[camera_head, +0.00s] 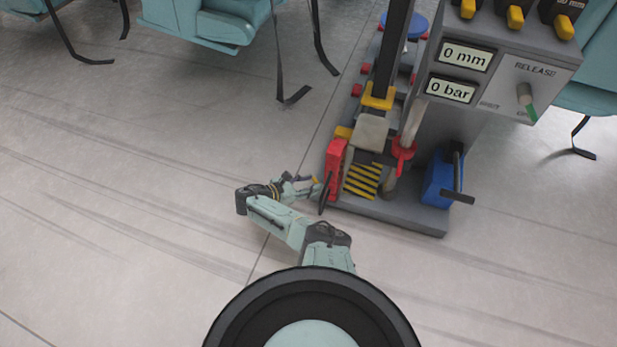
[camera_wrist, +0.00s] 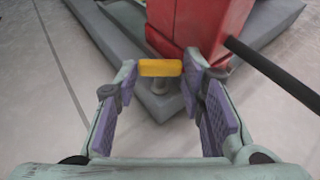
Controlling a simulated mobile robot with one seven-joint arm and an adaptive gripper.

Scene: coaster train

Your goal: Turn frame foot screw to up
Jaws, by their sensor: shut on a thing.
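The yellow handle (camera_wrist: 160,68), which looks like the top of the foot screw, lies crosswise between my fingertips in the wrist view. My gripper (camera_wrist: 161,70) is shut on it, with a purple-padded finger at each end. A grey metal round part (camera_wrist: 161,101) shows below the handle, at the corner of the grey base frame (camera_wrist: 120,52). In the head view my gripper (camera_head: 313,184) is low, just left of the red block (camera_head: 336,168) on the base frame. A small yellow spot shows there; the screw itself is mostly hidden.
A black lever (camera_wrist: 275,72) sticks out from the red block, right of my fingers. The machine's panel (camera_head: 500,70) shows 0 mm and 0 bar. A blue pedal unit (camera_head: 437,180) stands at right. Teal seats (camera_head: 215,22) are behind. The floor at left is free.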

